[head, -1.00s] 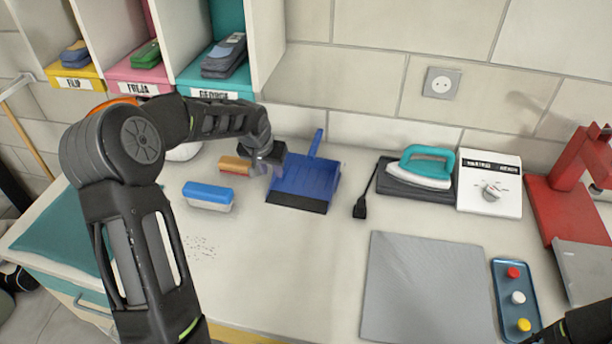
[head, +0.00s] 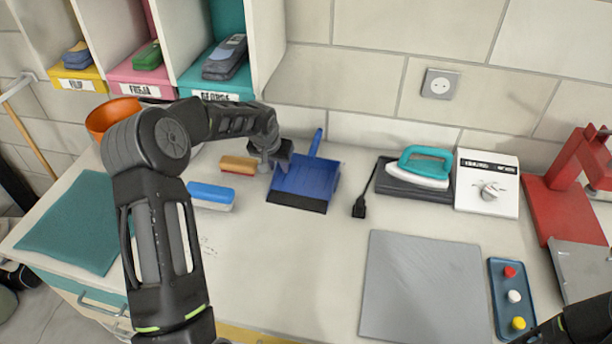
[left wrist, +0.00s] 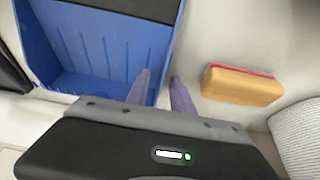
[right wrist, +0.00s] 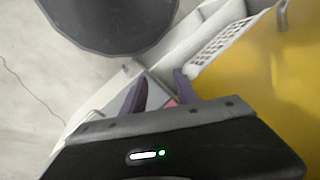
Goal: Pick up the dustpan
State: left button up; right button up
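The blue dustpan (head: 310,178) lies on the white worktop near the back wall, its handle (head: 316,142) pointing to the wall and its dark lip towards me. My left gripper (head: 270,164) is at the dustpan's left side. In the left wrist view my left gripper (left wrist: 160,82) has its fingers apart, one over the inside of the dustpan (left wrist: 95,50) and the other outside its side wall. I cannot tell whether they touch it. My right gripper (right wrist: 162,85) is open and empty, away from the dustpan in its wrist view.
A wooden brush (head: 238,165) and a blue-topped brush (head: 211,195) lie left of the dustpan. A black spatula-like tool (head: 362,195), an iron (head: 424,168) and a grey mat (head: 420,285) are to the right. Cubbies (head: 160,75) stand behind at the left.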

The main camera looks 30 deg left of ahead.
pick_arm(q)
jog(key=shift+c, duration=0.6)
grip_shut()
dwell(0.8)
